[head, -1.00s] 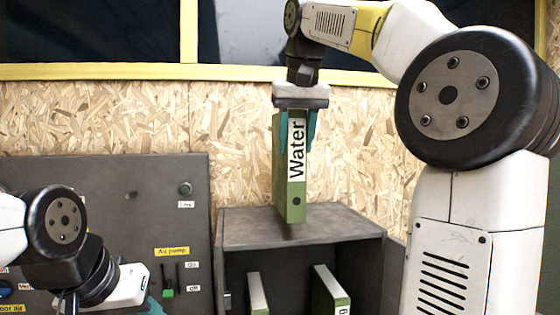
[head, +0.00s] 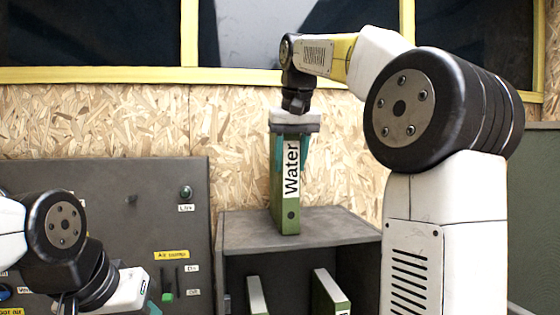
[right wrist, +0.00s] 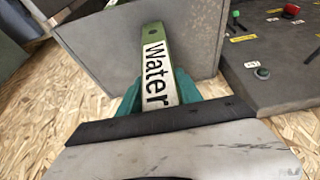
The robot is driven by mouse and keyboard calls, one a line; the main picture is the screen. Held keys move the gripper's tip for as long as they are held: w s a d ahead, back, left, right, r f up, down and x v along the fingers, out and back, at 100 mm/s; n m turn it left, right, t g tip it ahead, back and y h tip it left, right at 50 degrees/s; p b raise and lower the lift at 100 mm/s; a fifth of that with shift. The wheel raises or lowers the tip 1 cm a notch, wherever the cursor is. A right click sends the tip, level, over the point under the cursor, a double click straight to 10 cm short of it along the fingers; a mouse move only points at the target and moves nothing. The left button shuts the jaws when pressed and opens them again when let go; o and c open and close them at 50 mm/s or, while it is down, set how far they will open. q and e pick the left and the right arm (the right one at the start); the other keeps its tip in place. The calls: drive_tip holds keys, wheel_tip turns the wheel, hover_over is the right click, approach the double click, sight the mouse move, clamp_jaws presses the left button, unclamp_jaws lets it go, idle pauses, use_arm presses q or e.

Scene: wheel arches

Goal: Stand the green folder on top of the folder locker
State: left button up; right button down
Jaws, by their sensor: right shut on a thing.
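The green folder (head: 284,205) is upright, its white "Water" label facing me. My right gripper (head: 289,152) is shut on its upper part from above, with teal fingers on either side. The folder's lower end is over the grey top of the folder locker (head: 345,228), near its middle; it looks to be on the top or just above it, I cannot tell which. In the right wrist view the folder (right wrist: 154,36) runs away between the teal fingers (right wrist: 160,92). My left gripper (head: 148,303) is at the lower left, mostly cut off, its opening hidden.
Two more folders, one left (head: 256,295) and one right (head: 328,292), stand inside the locker's open front. A dark control panel (head: 130,200) with switches and labels stands to the left. A chipboard wall (head: 130,120) is behind. The locker top around the folder is clear.

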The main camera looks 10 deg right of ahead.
drive_tip(key=c, duration=0.8)
unclamp_jaws()
drive_tip(key=shift+f, duration=0.1)
drive_tip(key=v, duration=1.2)
drive_tip(key=s+f, duration=0.6)
drive_tip(key=f, duration=0.5)
drive_tip(key=s+f+t+y, duration=0.1)
drive_tip(key=s+f, duration=0.5)
drive_tip(key=f, duration=0.5)
drive_tip(key=s+f+y, duration=0.1)
drive_tip(key=s+f, duration=0.4)
drive_tip(key=f, duration=0.7)
drive_tip(key=shift+s+t, duration=0.3)
drive_tip(key=shift+s, duration=0.1)
